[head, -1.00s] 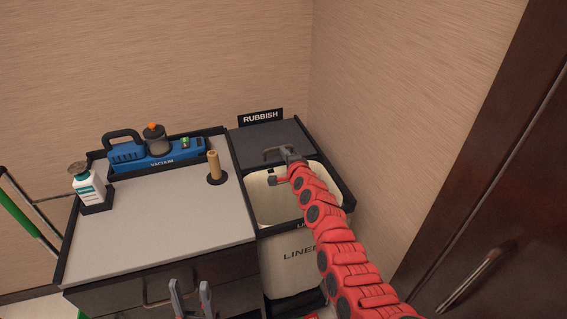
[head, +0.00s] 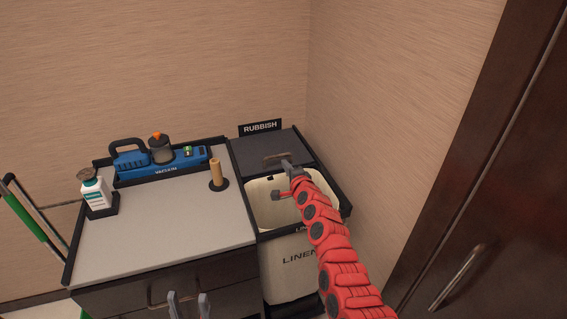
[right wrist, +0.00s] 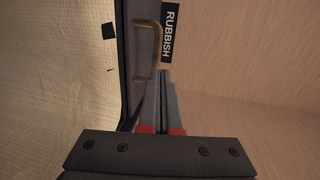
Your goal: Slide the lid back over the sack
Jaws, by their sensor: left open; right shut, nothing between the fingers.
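The dark grey lid (head: 262,146) lies flat at the back of the bin, over the rear part of the opening. Its bar handle (head: 277,157) is near its front edge; the handle also shows in the right wrist view (right wrist: 138,52). The cream linen sack (head: 266,211) is uncovered in front of the lid. My right gripper (head: 287,164) is at the right end of the handle, shut and empty. In the right wrist view its fingers (right wrist: 163,88) are together just beside the handle; contact is unclear. My left gripper (head: 188,303) is open and empty, low in front of the drawers.
The grey cart top (head: 150,235) is left of the bin, with a blue vacuum (head: 185,164), a wooden peg (head: 216,173) and a white bottle (head: 96,194). A rubbish sign (head: 261,127) stands behind the lid. The wall is close on the right, and a dark door (head: 470,190) is nearer.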

